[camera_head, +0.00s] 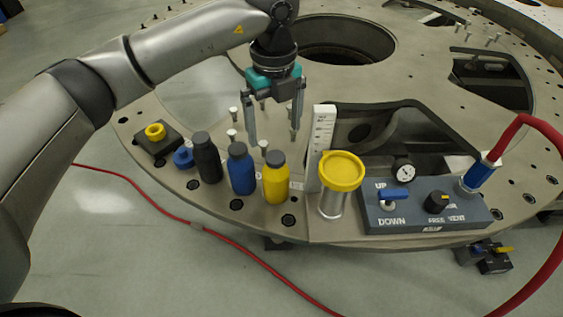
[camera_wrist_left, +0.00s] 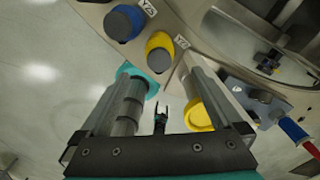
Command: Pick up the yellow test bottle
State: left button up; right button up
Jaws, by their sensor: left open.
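The yellow test bottle (camera_head: 276,184) stands upright on the grey turret plate (camera_head: 300,230), with a dark grey cap. It also shows in the left wrist view (camera_wrist_left: 159,42), just beyond the fingertips. My left gripper (camera_head: 273,140) is open and points down, with nothing between its fingers. In the head view it hangs above and behind the bottle, apart from it. Its two fingers also show in the left wrist view (camera_wrist_left: 163,78).
A blue bottle (camera_head: 242,174) and a black bottle (camera_head: 207,163) stand left of the yellow one. A yellow-lidded clear jar (camera_head: 341,185), white gauge strip (camera_head: 320,145) and control box (camera_head: 425,208) are on its right. Several pale pegs (camera_head: 232,135) stand behind.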

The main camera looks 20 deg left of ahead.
aim_at(275, 157)
pick_arm(q)
jog(key=f, duration=0.4)
jog(key=shift+s+f, duration=0.25)
notch_tip(275, 157, down, 4)
jog(key=shift+f, duration=1.1)
notch_tip(275, 157, down, 4)
jog(key=shift+f+b, duration=0.2)
jog(key=shift+b, duration=0.1)
pick_arm(e)
jog(key=s, duration=0.1)
jog(key=s+f, duration=0.1)
jog(key=s, duration=0.1)
jog(key=shift+s, duration=0.1)
pick_arm(q)
jog(key=c, duration=0.4)
grip_shut()
pick_arm(e)
jog(key=shift+s+g, duration=0.25)
jog(key=shift+g, duration=0.05)
